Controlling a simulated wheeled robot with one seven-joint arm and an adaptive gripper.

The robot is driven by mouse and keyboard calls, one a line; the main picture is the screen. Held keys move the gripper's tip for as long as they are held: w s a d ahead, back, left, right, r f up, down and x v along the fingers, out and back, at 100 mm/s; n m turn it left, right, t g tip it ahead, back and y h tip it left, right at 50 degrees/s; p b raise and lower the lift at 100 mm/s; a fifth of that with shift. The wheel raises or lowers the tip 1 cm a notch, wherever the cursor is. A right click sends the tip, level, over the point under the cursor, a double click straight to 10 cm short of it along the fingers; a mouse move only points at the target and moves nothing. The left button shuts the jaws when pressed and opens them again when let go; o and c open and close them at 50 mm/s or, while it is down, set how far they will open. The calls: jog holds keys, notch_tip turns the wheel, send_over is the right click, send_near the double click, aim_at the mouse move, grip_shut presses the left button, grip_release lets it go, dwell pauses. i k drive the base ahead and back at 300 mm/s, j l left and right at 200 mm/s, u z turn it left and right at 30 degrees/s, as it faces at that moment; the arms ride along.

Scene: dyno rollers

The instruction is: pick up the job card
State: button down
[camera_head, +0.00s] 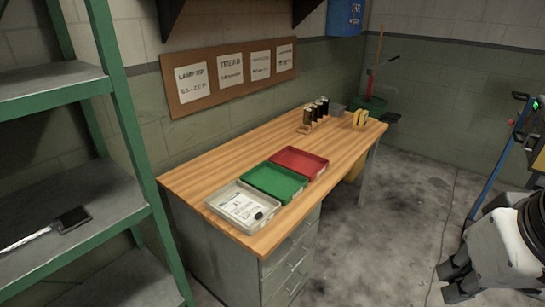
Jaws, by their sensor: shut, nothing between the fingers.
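A white card with dark lettering (242,206), which looks like the job card, lies in the pale grey tray (216,205) at the near end of the wooden bench. A small dark oval thing (259,215) is on or beside the card's right side. My gripper (449,283) is at the lower right of the view, over the concrete floor, well to the right of the bench and far from the card. It is shut and holds nothing.
A green tray (272,181) and a red tray (300,162) stand beside the grey one on the bench (215,160). Dark bottles (317,110) and a yellow item (360,119) stand farther back. A green shelf rack (125,120) is at left. Floor (385,225) right of the bench is clear.

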aim_at(244, 209)
jog(key=i+l+u, duration=0.75)
jog(key=i+l, duration=0.4)
